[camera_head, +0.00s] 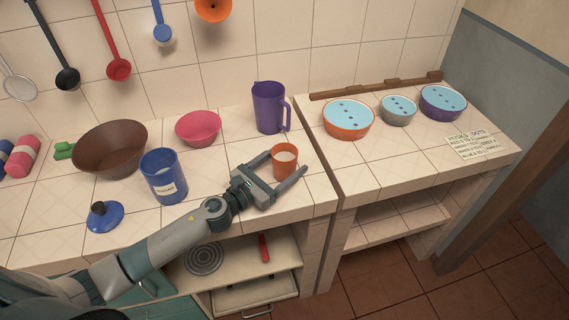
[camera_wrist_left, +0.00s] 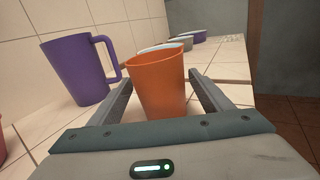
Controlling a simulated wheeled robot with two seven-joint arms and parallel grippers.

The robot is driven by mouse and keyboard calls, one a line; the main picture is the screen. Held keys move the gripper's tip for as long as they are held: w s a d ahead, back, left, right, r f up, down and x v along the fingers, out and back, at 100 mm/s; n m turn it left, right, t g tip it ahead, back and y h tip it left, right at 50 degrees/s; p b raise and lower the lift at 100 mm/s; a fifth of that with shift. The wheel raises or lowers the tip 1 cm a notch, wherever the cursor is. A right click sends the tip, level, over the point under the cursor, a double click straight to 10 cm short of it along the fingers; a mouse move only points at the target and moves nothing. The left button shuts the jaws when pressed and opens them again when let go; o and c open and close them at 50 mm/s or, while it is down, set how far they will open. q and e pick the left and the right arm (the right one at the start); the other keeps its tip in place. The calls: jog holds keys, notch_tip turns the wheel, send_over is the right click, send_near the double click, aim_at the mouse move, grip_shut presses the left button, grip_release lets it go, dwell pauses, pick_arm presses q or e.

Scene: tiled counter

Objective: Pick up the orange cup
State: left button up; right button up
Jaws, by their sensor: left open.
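The orange cup (camera_head: 284,163) stands upright on the tiled counter near its front edge. My left gripper (camera_head: 287,162) is open, with one finger on each side of the cup. In the left wrist view the cup (camera_wrist_left: 158,85) stands between the two open fingers (camera_wrist_left: 160,92), with a gap visible at the right finger. I cannot tell whether the left finger touches it. The lower part of the cup is partly hidden by the gripper. My right gripper is not in view.
A purple pitcher (camera_head: 268,107) stands behind the cup. A blue canister (camera_head: 163,176), blue lid (camera_head: 104,216), pink bowl (camera_head: 198,127) and brown bowl (camera_head: 110,149) are to the left. Several blue-topped round containers (camera_head: 348,119) sit on the right counter, past a gap.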

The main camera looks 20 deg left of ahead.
aim_at(286, 151)
pick_arm(q)
jog(key=c, duration=1.2)
jog(key=shift+r, duration=0.15)
jog(key=shift+r, duration=0.55)
notch_tip(286, 151, up, 3)
jog(key=shift+d+r+p, duration=0.15)
jog(key=shift+r+p, duration=0.05)
jog(key=shift+p, duration=0.4)
jog(key=shift+s+d+r, duration=0.65)
jog(key=shift+d+r, duration=0.4)
jog(key=shift+d, duration=0.75)
jog(key=shift+s+d+r, duration=0.6)
jog(key=shift+d+r, duration=0.45)
jog(key=shift+d, duration=0.75)
jog(key=shift+s+d+r, duration=0.65)
jog(key=shift+d+r, duration=0.4)
jog(key=shift+d, duration=0.75)
